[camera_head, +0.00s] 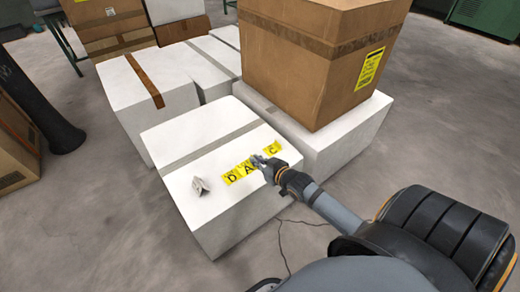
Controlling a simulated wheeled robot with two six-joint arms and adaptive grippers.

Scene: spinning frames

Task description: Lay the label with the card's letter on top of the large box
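Yellow labels lie on the front white box (220,209): label D (231,178), label A (248,167) and label C (272,148). A small folded card (199,186) stands left of them; its letter is too small to read. A large brown cardboard box (300,70), with a yellow label on its side, stands on another white box. My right gripper (261,163) is low over the front box, between labels A and C. Its fingers are too small to tell open from shut, and whether it touches a label is unclear. My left gripper is not in view.
More white boxes (160,85) stand behind, with stacked cartons (105,25) farther back. A dark cylinder (35,105) and a brown carton (14,150) are at the left edge. A thin cable (283,248) lies on the floor. The floor at front left is clear.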

